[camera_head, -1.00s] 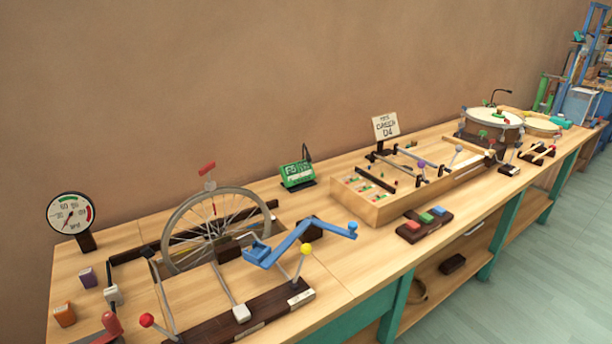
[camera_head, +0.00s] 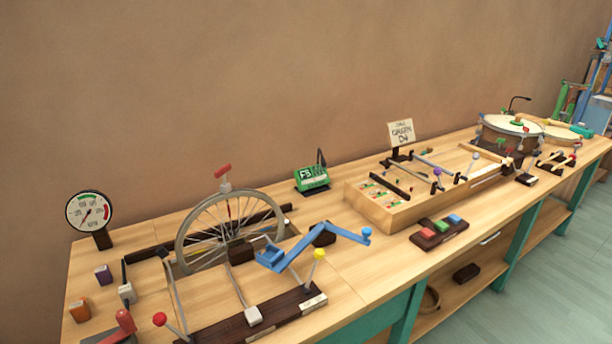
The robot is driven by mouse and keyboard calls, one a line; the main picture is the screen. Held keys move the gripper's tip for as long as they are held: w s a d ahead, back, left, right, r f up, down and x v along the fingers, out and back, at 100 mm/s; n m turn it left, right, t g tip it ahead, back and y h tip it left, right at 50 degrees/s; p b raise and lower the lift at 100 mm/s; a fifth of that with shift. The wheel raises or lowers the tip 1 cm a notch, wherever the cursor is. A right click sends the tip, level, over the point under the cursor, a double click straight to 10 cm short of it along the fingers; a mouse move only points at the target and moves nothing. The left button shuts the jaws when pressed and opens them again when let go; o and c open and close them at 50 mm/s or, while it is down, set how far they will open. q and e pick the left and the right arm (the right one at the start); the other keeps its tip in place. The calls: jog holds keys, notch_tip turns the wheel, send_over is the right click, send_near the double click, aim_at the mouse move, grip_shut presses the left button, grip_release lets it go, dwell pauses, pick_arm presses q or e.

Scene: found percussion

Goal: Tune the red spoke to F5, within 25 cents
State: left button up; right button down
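A spoked wheel (camera_head: 181,249) stands upright in a slot in the bench at the left. A thin red spoke (camera_head: 229,208) runs down from the top of its rim. A small tool with a red handle (camera_head: 222,171) sits on the rim above that spoke. A green display (camera_head: 312,177) behind the wheel shows a note that looks like F5, but the small text is hard to read. A round dial gauge (camera_head: 90,211) with green and red bands stands at the far left. Neither of my grippers is in view.
A blue lever (camera_head: 327,228) and a dark base (camera_head: 250,319) with red and yellow knobs stand in front of the wheel. A wooden box (camera_head: 378,212) of rods and drums (camera_head: 508,126) stand at right.

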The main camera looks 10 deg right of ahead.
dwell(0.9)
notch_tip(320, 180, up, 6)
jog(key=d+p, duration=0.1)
jog(key=p, duration=0.6)
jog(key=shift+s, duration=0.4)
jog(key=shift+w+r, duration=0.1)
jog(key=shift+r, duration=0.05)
dwell(0.5)
